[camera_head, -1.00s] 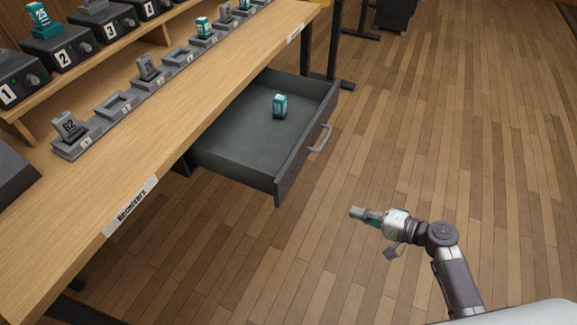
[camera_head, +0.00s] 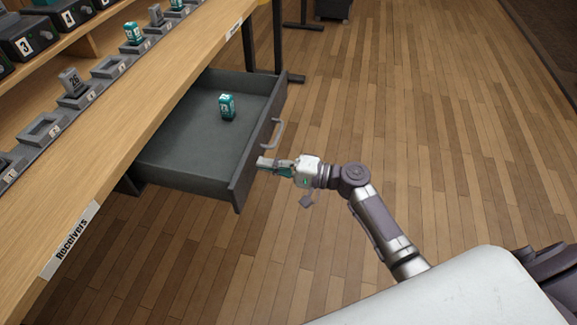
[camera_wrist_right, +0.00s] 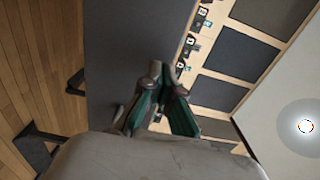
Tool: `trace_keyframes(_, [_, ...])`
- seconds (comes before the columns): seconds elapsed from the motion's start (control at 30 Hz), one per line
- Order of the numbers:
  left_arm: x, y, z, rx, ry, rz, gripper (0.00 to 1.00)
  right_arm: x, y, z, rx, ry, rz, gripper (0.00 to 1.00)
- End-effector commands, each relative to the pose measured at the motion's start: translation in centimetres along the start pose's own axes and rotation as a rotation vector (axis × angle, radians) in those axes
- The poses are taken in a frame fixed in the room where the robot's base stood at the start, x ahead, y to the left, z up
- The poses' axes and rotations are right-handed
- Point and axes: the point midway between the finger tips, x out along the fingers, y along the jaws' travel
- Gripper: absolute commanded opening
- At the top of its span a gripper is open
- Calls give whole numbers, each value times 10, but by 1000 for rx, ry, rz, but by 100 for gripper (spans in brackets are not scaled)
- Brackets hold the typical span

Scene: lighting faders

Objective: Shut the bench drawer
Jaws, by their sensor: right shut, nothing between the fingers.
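The bench drawer (camera_head: 190,157) is dark grey and stands pulled out from under the wooden bench in the head view. A small teal block with a white label (camera_head: 227,106) stands upright inside it. The drawer has a grey bar handle (camera_head: 273,133) on its front. My right gripper (camera_head: 262,162) is shut and empty, its tips at or just in front of the drawer front, below the handle in the picture. I cannot tell whether they touch. The right wrist view shows the fingers (camera_wrist_right: 162,72) together against the dark drawer front (camera_wrist_right: 125,50). My left gripper is not in view.
The wooden bench (camera_head: 150,100) carries a row of grey holders (camera_head: 42,130), some with teal or grey blocks. Dark table legs (camera_head: 277,40) stand behind the drawer. The wooden floor (camera_head: 430,120) to the right is clear.

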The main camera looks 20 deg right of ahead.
Motion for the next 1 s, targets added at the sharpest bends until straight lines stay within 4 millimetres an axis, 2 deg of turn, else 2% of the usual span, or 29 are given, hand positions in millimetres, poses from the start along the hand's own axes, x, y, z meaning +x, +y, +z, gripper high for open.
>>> trace_keyframes(0.2, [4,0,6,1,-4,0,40,20,0,0,0,0,0,0])
trace_keyframes(0.73, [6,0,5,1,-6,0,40,26,1,0,0,1,0,0])
trace_keyframes(0.87, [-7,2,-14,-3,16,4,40,37,2,0,-1,0,-2,0])
trace_keyframes(1.0, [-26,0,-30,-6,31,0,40,60,3,0,-2,0,-3,0])
